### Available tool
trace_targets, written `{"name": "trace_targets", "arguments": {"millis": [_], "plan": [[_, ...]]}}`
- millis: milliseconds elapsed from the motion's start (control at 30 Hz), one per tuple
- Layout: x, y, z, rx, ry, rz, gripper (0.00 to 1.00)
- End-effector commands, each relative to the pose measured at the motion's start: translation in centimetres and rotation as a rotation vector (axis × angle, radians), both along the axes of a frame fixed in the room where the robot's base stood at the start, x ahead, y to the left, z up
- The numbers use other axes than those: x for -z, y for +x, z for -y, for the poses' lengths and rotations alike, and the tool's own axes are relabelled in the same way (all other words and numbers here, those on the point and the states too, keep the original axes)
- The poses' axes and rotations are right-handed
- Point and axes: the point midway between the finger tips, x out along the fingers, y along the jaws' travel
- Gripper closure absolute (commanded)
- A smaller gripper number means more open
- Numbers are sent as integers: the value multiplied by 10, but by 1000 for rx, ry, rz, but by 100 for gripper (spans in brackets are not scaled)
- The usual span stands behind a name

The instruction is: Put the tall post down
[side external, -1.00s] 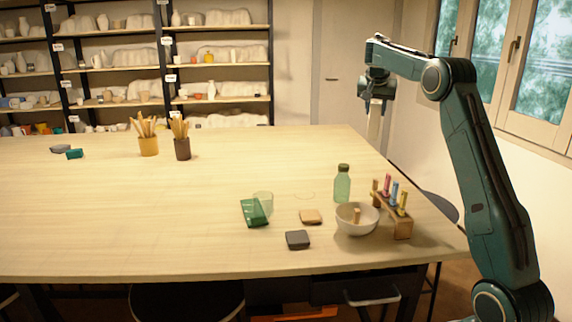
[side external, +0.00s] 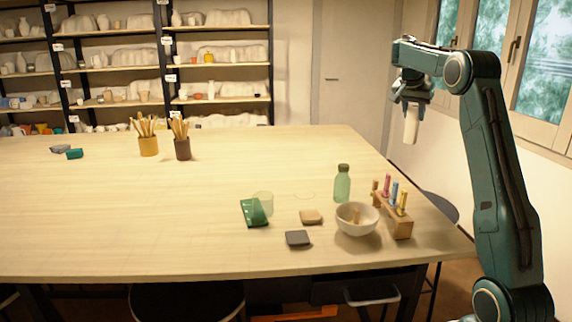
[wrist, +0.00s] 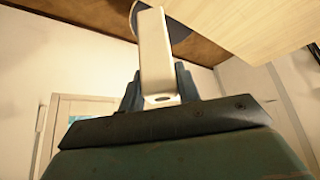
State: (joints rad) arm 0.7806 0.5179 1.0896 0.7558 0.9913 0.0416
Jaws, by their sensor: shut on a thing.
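The tall post (side external: 411,126) is a pale, cream-white bar. My gripper (side external: 412,103) is shut on its upper end, and the post hangs below, nearly upright with a slight tilt. In the side view it appears in the air to the right of the table's far right corner, with nothing seen under it. In the wrist view the post (wrist: 154,50) stands between the two dark fingers of my gripper (wrist: 158,88). The end held in the jaws is partly hidden by the fingers.
The wooden table (side external: 230,190) has wide clear room in its middle and far right. Near its right edge are a green bottle (side external: 342,185), a white bowl (side external: 352,225) and a wooden rack (side external: 399,227) with coloured tubes. Pots of tools (side external: 182,150) stand at the back.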

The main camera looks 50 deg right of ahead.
Motion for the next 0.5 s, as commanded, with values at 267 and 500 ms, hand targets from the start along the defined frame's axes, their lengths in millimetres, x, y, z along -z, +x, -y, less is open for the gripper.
{"name": "trace_targets", "arguments": {"millis": [267, 500], "plan": [[37, -1, -1, -1, 2, -1, 96], [79, 0, -1, -1, 4, -1, 96]]}}
